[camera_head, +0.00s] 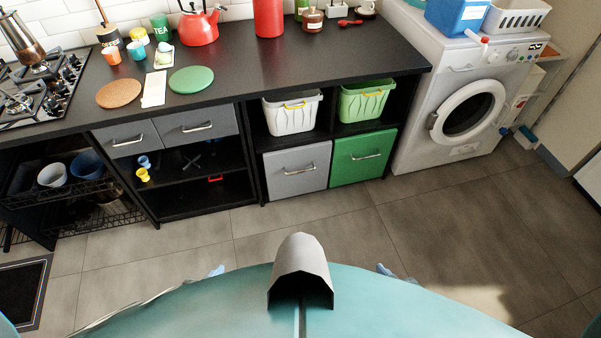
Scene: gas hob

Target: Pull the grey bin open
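The grey bin (297,170) is in the lower row of the black counter unit, left of the green bin (362,158). Its flat grey front sits flush in its compartment and it looks closed. A metal bar handle (299,169) runs across its front. Neither gripper can be made out in the head view, and nothing is touching the grey bin. My teal body fills the bottom of the picture, with small bluish parts of mine at its edge.
Tiled floor (330,217) is clear in front of the bin. White (292,112) and green (366,100) baskets sit above the bins. Open shelves (205,190) are to the left, with a pulled-out wire rack (85,190). A washing machine (462,100) stands to the right.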

